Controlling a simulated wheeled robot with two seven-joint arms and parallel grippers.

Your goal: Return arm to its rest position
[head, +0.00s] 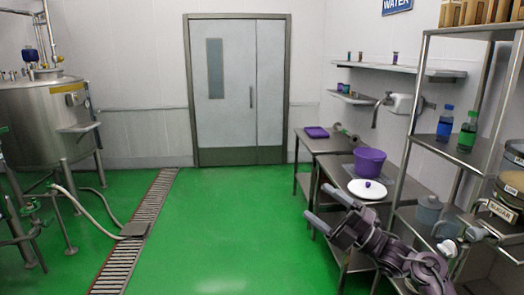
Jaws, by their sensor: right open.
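My right arm (415,262) comes in from the lower right. My right gripper (320,204) is at its end, with its two fingers spread apart and nothing between them. My left gripper is not in view.
A purple bucket (370,161) and a purple tray (317,132) stand on the tables. A steel shelf rack (410,115) with bottles stands at the right. A steel tank (40,125) and a floor drain (140,225) are at the left. The green floor (225,230) between is clear.

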